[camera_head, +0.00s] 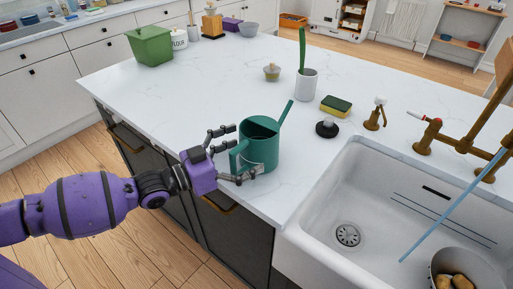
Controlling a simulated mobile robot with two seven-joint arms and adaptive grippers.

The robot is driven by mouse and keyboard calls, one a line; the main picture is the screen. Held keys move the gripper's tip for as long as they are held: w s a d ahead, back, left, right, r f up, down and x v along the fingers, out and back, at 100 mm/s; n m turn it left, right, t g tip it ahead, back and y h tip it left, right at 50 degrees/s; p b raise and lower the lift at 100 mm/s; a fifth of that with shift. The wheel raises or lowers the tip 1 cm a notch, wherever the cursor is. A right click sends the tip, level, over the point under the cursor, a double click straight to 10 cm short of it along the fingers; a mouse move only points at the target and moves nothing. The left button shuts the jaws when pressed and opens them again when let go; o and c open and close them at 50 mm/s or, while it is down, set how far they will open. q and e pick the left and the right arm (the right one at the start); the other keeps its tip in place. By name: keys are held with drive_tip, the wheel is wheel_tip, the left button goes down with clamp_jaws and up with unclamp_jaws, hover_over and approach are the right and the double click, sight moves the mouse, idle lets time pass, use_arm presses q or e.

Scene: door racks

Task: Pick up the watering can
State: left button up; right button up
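The green watering can (262,146) stands upright on the white marble counter near its front edge. Its spout points up and to the right, and its handle is on the left side, facing my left gripper. My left gripper (238,154), on the purple arm, is at the handle with its fingers spread, some above and one below. The fingers look open around the handle; whether they touch it is unclear. My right gripper is not in view.
A white sink (350,195) with a pot (470,268) and a blue stick (455,207) lies to the right. A black-based stopper (327,128), a sponge (336,106) and a white cup (307,86) stand behind the can. The counter left of it is clear up to a green bin (150,46).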

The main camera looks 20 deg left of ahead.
use_arm(q)
drive_tip(key=shift+w+d, duration=0.2)
drive_tip(key=shift+d, duration=0.05)
drive_tip(key=c, duration=1.3)
drive_tip(key=shift+c, duration=0.3)
drive_tip(key=shift+r, duration=0.15)
